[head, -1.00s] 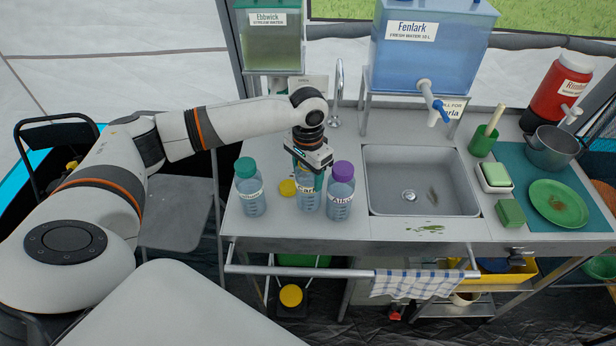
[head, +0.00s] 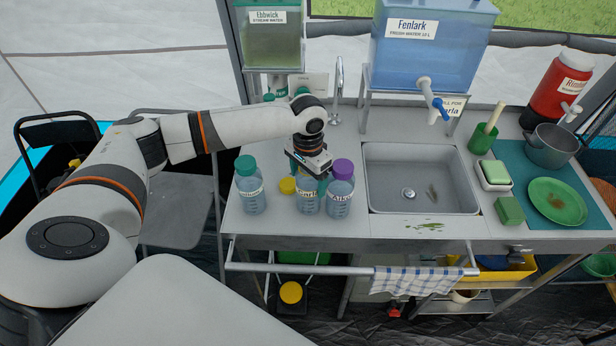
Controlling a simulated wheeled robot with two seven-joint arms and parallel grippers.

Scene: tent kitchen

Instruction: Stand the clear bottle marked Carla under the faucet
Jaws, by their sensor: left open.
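The clear bottle marked Carla (head: 307,203) stands upright on the left of the counter, between two other clear bottles. Its top is hidden by my left gripper (head: 309,178), which points down over it. The left gripper is open, with its fingers at the bottle's upper part; whether they touch it I cannot tell. A tap with a blue handle (head: 425,88) sits on the blue Fenlark tank (head: 428,60), right of the bottle. My right gripper is not in view.
A teal-capped bottle (head: 250,190) stands left and a purple-capped bottle (head: 340,192) close at right. A yellow lid (head: 288,186) lies beside them. The sink (head: 420,180) lies right of the bottles. Another tank (head: 268,38) stands at back left.

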